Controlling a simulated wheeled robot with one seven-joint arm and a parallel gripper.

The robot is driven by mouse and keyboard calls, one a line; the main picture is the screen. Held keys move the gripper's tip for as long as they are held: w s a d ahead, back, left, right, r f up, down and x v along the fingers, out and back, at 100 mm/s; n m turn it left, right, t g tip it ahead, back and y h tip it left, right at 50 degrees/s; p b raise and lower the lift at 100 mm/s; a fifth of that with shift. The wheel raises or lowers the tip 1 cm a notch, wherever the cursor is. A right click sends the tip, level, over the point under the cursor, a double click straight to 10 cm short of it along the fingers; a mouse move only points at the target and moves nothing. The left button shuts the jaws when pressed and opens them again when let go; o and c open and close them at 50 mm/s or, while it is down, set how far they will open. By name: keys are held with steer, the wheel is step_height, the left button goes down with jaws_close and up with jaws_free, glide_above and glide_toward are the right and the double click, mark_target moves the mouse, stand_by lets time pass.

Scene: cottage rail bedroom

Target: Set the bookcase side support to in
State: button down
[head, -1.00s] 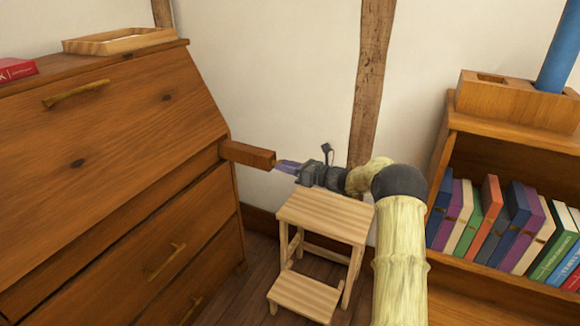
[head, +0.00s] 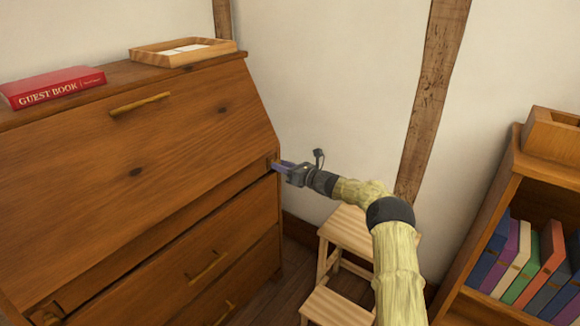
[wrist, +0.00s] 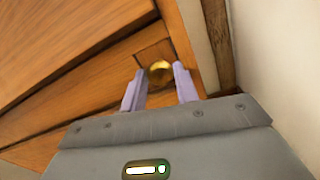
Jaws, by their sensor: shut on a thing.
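The wooden writing desk (head: 190,140) stands at the left with its sloping front closed. The bookcase side support (wrist: 150,52) is at the desk's right front corner, its end face about level with the surrounding desk front. A round brass knob (wrist: 159,71) sits on that end face. My gripper (head: 278,164) reaches the corner from the right. In the wrist view, its two pale purple fingers (wrist: 158,84) are shut on the knob, one on each side. In the head view, the fingers mostly hide the knob and the support's end.
A red guest book (head: 55,86) and a wooden tray (head: 183,54) lie on the desk top. A step stool (head: 350,230) stands below my arm. The bookcase (head: 505,205) with several books is at the right. A wall with a timber post (head: 432,100) is behind.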

steer(key=shift+w+r, duration=0.1)
steer(key=shift+r, duration=0.1)
steer(key=c, duration=1.1)
jaws_free()
steer(key=shift+w+a+f, duration=0.15)
steer(key=shift+f, duration=0.05)
steer(key=shift+o, duration=0.2)
steer(key=p+v, duration=0.3)
steer(key=v, duration=1.4)
steer(key=shift+s, duration=0.3)
